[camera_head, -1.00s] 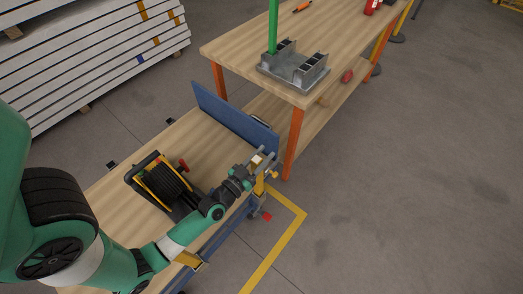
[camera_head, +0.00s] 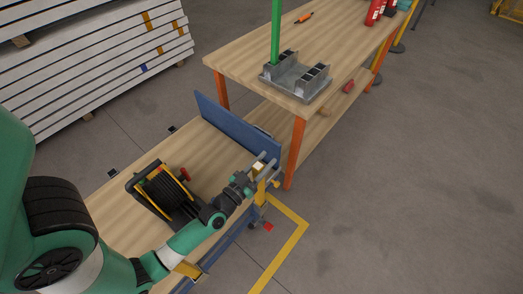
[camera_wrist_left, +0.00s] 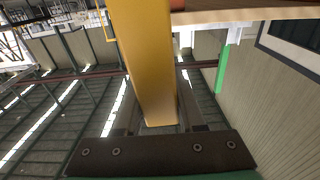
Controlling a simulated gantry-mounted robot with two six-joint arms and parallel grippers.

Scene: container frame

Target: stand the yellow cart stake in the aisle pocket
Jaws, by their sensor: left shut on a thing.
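My left gripper (camera_head: 261,167) is shut on the yellow cart stake (camera_head: 262,187), at the near right corner of the cart's wooden deck (camera_head: 207,160). The yellow stake (camera_wrist_left: 145,60) fills the middle of the left wrist view, between the fingers. In the head view only a short part of it shows, close to the cart edge; I cannot tell whether its end is in a pocket. A green stake (camera_head: 275,30) stands upright in a grey metal block (camera_head: 296,85) on the bench. I cannot make out the aisle pocket clearly. My right gripper is out of view.
A blue end board (camera_head: 235,125) closes the cart's far end, close to my gripper. A cable reel (camera_head: 162,188) sits on the deck beside my arm. The wooden bench (camera_head: 240,60) with orange legs stands beyond. Open floor (camera_head: 400,200) lies to the right.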

